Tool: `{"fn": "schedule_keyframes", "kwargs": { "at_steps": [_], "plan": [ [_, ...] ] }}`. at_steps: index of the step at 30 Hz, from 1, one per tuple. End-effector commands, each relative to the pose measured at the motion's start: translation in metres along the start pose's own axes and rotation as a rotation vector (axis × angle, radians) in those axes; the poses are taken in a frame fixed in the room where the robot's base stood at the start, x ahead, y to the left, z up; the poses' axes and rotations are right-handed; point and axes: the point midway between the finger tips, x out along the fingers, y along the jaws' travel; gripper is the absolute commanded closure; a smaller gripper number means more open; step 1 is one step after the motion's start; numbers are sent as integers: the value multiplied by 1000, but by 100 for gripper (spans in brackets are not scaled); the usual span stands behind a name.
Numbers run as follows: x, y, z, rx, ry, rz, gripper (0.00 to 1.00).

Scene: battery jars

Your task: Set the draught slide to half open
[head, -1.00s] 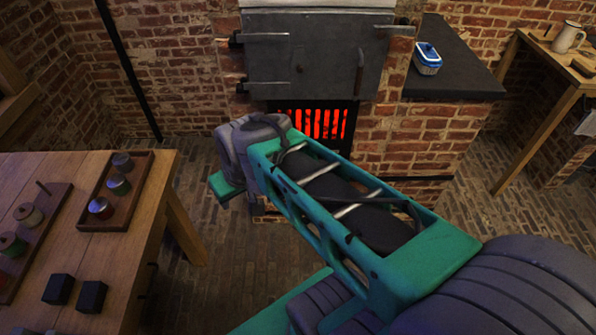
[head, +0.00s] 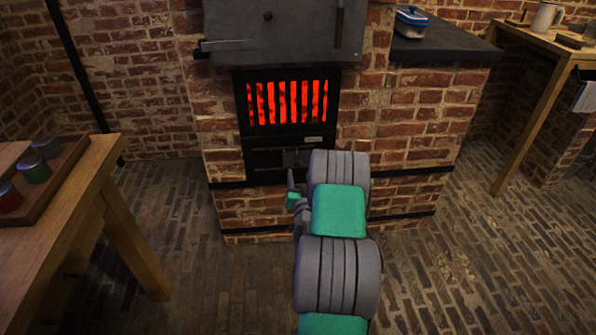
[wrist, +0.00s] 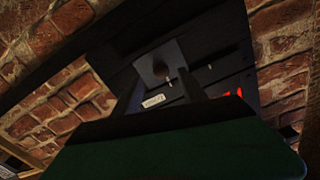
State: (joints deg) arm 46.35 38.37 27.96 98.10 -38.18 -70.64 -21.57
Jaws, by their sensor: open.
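The draught slide (head: 294,158) is a small dark grey plate on the black front below the glowing grate. In the wrist view the slide (wrist: 162,62) appears as a grey plate with a dark spot, between and beyond my fingers. Small pale marks lie beside it, and a pale label plate (wrist: 153,101) is close by. How far open the slide stands, I cannot tell. My gripper (wrist: 161,79) is open and empty, facing the slide; contact is not visible. In the head view my arm partly covers the area just below the slide.
The barred fire grate (head: 288,102) glows red above the slide, under a grey metal door (head: 280,30). Brick wall surrounds the black front. A wooden table (head: 85,190) with a tray of jars stands at left. A dark counter (head: 450,45) is at right.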

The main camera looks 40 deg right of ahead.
Motion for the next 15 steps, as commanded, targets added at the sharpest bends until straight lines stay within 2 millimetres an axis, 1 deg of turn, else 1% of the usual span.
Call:
{"fn": "schedule_keyframes", "kwargs": {
  "at_steps": [1, 3, 7, 10, 15],
  "plan": [
    [10, -3, -2, -1, -2, -5, 50],
    [24, -3, -2, -2, -2, -5, 50],
    [44, -2, 0, -2, -1, -4, 50],
    [51, -2, 0, 0, -2, -3, 50],
    [53, -1, 0, 0, -2, -1, 50]
  ]
}}
